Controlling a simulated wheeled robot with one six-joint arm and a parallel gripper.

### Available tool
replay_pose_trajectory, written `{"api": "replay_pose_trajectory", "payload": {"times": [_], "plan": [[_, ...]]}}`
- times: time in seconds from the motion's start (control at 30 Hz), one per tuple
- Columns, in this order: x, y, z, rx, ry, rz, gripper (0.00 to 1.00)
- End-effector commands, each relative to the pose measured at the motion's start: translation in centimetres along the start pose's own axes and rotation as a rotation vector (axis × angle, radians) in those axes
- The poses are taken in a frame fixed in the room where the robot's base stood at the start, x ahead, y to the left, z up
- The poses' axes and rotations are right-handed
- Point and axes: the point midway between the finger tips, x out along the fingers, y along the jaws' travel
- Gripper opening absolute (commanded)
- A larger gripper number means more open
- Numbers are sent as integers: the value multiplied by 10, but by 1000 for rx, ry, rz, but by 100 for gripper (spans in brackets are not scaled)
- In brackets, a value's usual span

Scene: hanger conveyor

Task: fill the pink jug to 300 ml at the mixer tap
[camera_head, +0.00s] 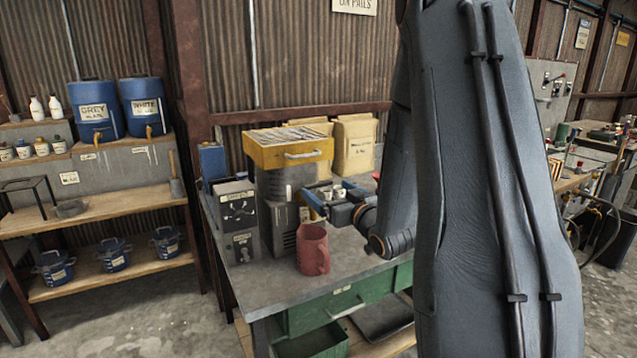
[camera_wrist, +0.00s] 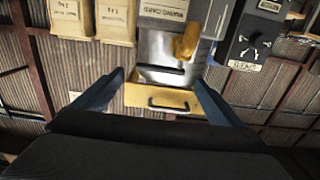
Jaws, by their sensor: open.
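The pink jug (camera_head: 313,251) stands upright on the grey workbench (camera_head: 262,285) in the head view, in front of a grey machine (camera_head: 272,186) with a yellow top tray. Its inside cannot be seen, so its fill level does not show. My gripper (camera_head: 326,196) is open, behind and above the jug, apart from it and close to the machine's right side. In the wrist view my gripper (camera_wrist: 160,82) has its two blue fingers spread, with the yellow tray (camera_wrist: 140,96) and its dark handle beyond them. A yellow-orange part (camera_wrist: 187,41) shows there; I cannot tell whether it is the tap.
A black control box (camera_head: 239,218) stands left of the machine, and tan bags (camera_head: 354,143) stand behind it. Blue drums (camera_head: 95,108) and blue pails (camera_head: 113,255) fill the left shelves. The bench has green drawers (camera_head: 335,303). Its front right top is clear.

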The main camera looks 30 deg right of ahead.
Motion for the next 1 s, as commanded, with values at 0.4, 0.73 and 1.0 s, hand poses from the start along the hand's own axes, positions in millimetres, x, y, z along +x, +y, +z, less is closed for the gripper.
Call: {"api": "replay_pose_trajectory", "payload": {"times": [0.4,0.73,1.0], "plan": [[58,-1,0,0,-3,0,91],[65,-1,0,0,-2,1,91],[65,-1,0,0,-2,1,55]]}}
